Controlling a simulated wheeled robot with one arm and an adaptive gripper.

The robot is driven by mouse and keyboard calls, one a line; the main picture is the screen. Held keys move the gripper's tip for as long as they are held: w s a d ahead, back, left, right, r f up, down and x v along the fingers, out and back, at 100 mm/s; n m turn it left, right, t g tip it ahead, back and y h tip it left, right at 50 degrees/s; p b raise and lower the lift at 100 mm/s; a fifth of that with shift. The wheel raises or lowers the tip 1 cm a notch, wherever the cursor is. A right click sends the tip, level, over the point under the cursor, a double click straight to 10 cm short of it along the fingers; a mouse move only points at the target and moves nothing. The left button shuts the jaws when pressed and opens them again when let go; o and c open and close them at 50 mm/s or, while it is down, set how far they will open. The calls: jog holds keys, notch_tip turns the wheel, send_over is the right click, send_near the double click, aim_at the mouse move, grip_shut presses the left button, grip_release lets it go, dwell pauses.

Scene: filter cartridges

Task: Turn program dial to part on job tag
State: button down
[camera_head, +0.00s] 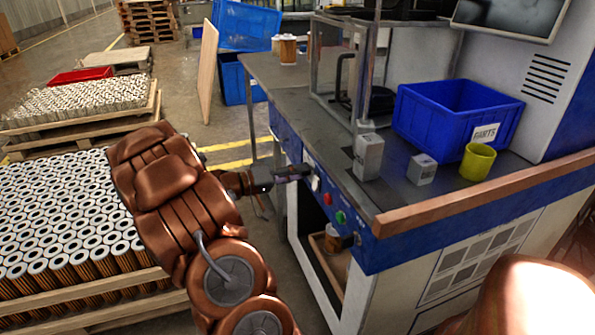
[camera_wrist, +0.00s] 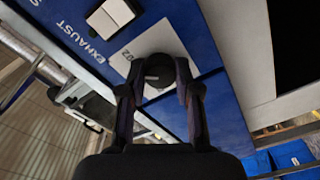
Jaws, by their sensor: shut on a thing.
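The program dial (camera_wrist: 158,66) is a round black knob on a white plate (camera_wrist: 122,60) set in the blue panel, seen in the wrist view. The plate reads "02" beside the knob; its other markings are hidden or too small to read. My gripper (camera_wrist: 158,82) has its two fingers closed on opposite sides of the knob. In the head view my gripper (camera_head: 300,174) reaches the front panel of the bench, and its fingers hide the dial. I cannot make out a job tag in either view.
A white switch (camera_wrist: 111,16) labelled "EXHAUST" sits near the dial. A red button (camera_head: 327,198) and green button (camera_head: 340,216) are to the right of my gripper. A blue parts bin (camera_head: 430,122), grey blocks and a yellow cup (camera_head: 477,162) stand on the bench (camera_head: 315,125).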

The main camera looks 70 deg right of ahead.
jog(key=shift+r+n+p, duration=0.1)
jog(key=shift+n+p, duration=2.3)
jog(key=shift+n, duration=1.5)
jog(key=c, duration=0.8)
grip_release()
jog(key=v, duration=1.2)
